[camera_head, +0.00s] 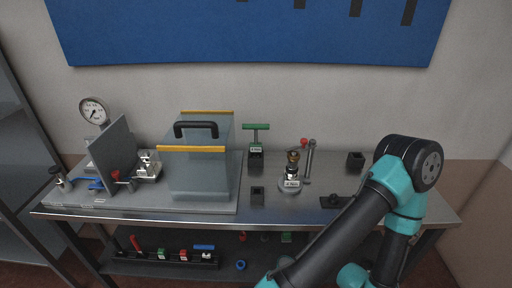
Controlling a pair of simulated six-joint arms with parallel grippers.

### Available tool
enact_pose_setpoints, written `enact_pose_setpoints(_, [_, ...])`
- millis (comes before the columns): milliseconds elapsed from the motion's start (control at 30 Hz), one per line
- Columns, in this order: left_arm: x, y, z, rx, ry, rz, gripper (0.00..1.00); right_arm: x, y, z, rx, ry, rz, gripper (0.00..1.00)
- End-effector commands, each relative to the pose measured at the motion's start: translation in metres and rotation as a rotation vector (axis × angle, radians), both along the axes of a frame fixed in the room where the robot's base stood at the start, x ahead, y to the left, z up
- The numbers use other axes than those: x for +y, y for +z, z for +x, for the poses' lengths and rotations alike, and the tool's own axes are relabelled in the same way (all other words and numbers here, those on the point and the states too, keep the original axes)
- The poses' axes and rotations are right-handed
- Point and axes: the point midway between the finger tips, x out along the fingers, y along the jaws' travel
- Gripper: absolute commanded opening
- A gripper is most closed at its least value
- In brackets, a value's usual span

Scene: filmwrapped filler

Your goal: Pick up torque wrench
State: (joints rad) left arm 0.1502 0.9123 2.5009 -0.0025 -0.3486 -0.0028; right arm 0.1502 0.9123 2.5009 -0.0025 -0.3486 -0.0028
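A tool with a green T-shaped handle (256,127) stands upright in a small black labelled block at the back middle of the steel bench; it may be the torque wrench, but I cannot tell for sure. A thin grey upright rod (310,160) stands to its right, beside a red-topped piece (304,142). Neither of my grippers shows. A teal and black arm of mine fills the lower right, and its gripper end is out of the picture.
A clear box with a black handle (195,127) and yellow edges stands on a grey plate. A pressure gauge (94,111) and a grey upright panel (112,153) are left. A brass-topped fitting (292,170) stands centre right. A small black block (257,196) is near the front edge.

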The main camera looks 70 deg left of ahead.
Motion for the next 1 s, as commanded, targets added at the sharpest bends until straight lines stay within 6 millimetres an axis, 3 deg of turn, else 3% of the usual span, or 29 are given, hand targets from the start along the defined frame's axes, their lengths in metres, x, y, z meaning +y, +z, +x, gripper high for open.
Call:
enact_pose_setpoints(433, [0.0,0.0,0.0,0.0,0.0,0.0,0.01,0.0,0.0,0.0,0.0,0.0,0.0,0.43])
enact_pose_setpoints(1000, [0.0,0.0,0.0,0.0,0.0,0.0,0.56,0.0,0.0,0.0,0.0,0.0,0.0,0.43])
